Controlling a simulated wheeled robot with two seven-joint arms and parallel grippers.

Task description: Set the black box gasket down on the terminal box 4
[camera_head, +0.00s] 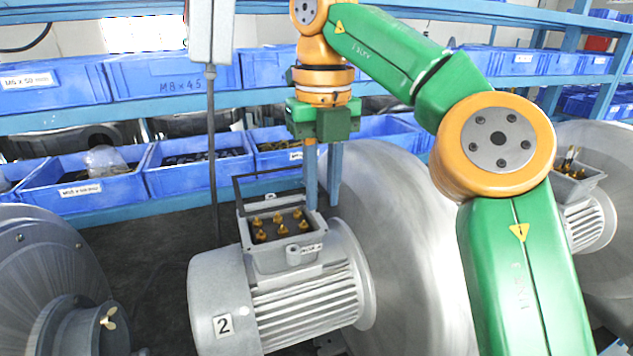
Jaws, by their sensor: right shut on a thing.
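The black box gasket (270,172) is a thin dark rectangular frame. My right gripper (322,203) comes down from above and is shut on its right side. The gasket is above the open terminal box (282,262) on the grey motor marked 2, and part of its frame overlaps the box's rear edge in the picture. I cannot tell whether they touch. Several brass terminals show inside the box. A small label (305,248) on its front is too small to read surely. My left gripper is not in view.
A large grey blower housing (400,250) stands right behind the motor. Another motor with an open terminal box (578,183) is at the far right. A grey hanging unit with a cable (211,130) hangs left of the gasket. Blue bins (95,190) fill the shelves behind.

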